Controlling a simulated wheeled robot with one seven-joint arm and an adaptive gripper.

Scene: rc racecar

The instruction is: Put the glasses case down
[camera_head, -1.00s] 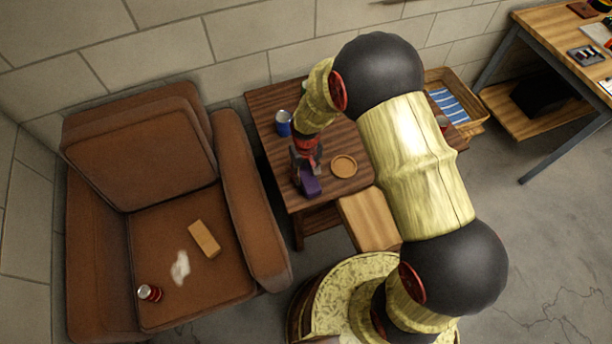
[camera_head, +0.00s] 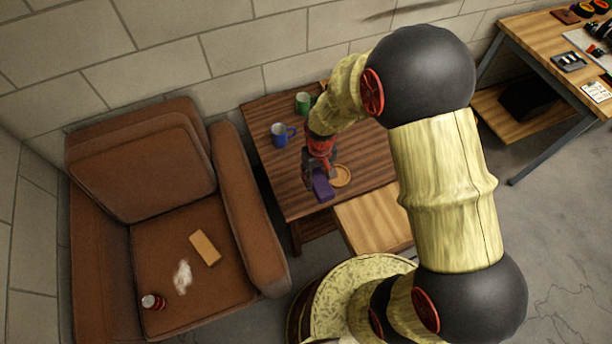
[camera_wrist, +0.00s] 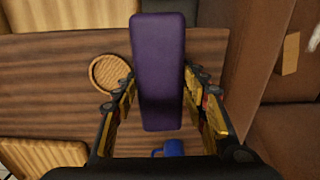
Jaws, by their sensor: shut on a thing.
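The glasses case is a purple oblong box (camera_head: 323,187) in the head view, at the front part of the dark wooden side table. It fills the middle of the wrist view (camera_wrist: 160,70), between the two fingers. My gripper (camera_head: 319,172) is shut on the glasses case, with a finger at each long side (camera_wrist: 160,95). The case is over the tabletop (camera_wrist: 50,60); I cannot tell whether it touches the wood. The underside of the case is hidden.
A round tan coaster (camera_head: 340,176) lies just right of the case. A blue mug (camera_head: 282,135) and a green mug (camera_head: 303,102) stand farther back. The brown armchair (camera_head: 252,205) is at left, holding a can (camera_head: 153,301) and a tan block (camera_head: 205,248). Bare tabletop lies left of the case.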

